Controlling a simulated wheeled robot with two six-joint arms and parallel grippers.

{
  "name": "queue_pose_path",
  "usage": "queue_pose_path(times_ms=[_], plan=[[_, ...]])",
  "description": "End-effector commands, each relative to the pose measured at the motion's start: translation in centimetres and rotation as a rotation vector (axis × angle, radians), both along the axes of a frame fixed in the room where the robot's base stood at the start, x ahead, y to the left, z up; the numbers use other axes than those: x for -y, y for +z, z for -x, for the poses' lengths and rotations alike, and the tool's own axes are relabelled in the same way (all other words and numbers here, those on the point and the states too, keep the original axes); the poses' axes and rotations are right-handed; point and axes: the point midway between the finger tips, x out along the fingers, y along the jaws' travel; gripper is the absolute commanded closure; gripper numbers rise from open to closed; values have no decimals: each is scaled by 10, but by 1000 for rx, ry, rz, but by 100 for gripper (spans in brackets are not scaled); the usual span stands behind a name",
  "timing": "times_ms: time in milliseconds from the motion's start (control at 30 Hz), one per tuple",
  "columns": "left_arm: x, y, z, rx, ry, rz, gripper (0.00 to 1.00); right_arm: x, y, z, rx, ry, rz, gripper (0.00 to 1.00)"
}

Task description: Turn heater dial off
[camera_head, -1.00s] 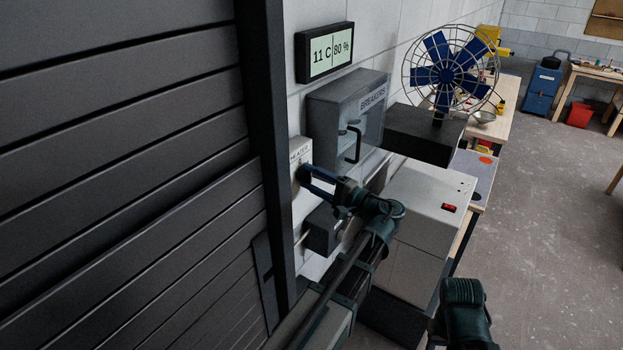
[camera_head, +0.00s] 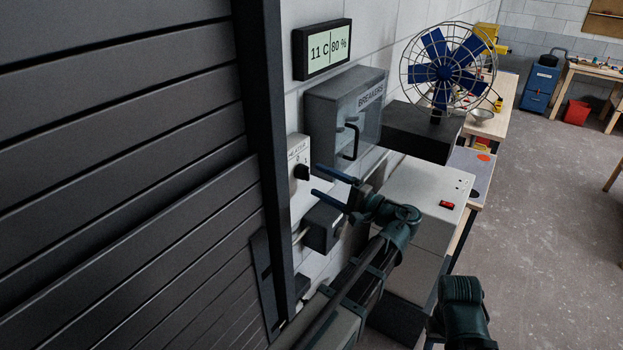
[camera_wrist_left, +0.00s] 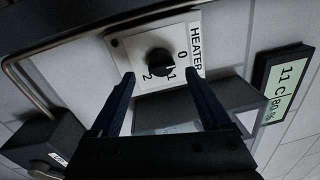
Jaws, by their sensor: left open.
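The heater panel (camera_head: 298,150) is a pale plate on the wall beside the dark shutter frame. Its black round dial (camera_head: 301,172) is in plain view. In the left wrist view the dial (camera_wrist_left: 160,62) sits near the marks 0, 1 and 2, with HEATER printed on the plate. I cannot tell for sure which mark it points to. My left gripper (camera_head: 315,180) is open and empty, just in front of the dial and apart from it. In the left wrist view its blue fingers (camera_wrist_left: 159,74) stand to either side of the dial.
The breaker box (camera_head: 342,110) with its dark handle is right of the heater panel, below the temperature display (camera_head: 323,49). A dark box (camera_head: 322,227) is on the wall below. A caged fan (camera_head: 447,67) stands further right. Open floor lies at far right.

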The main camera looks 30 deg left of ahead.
Motion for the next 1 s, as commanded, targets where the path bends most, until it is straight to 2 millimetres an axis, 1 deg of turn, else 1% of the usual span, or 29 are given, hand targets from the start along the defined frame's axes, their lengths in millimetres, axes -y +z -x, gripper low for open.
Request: queue_pose_path(times_ms=[33, 200, 300, 400, 500, 600, 1000], plan=[[14, -2, 1, 0, -4, 1, 19, 0, -2, 0, 0, 0, 0, 50], [50, -5, 4, 0, -3, 0, 19, 0, -5, 0, 0, 0, 0, 50], [67, -6, 6, 0, -3, 1, 19, 0, -6, 0, 0, -1, 0, 50], [79, -7, 8, 0, -1, 1, 19, 0, -7, 0, 0, -1, 0, 50], [88, -8, 9, 0, 0, 1, 19, 0, -7, 0, 0, -1, 0, 50], [92, -8, 10, 0, 1, 1, 19, 0, -7, 0, 0, -1, 0, 50], [94, -8, 11, 0, 1, 1, 19, 0, -7, 0, 0, -1, 0, 50]])
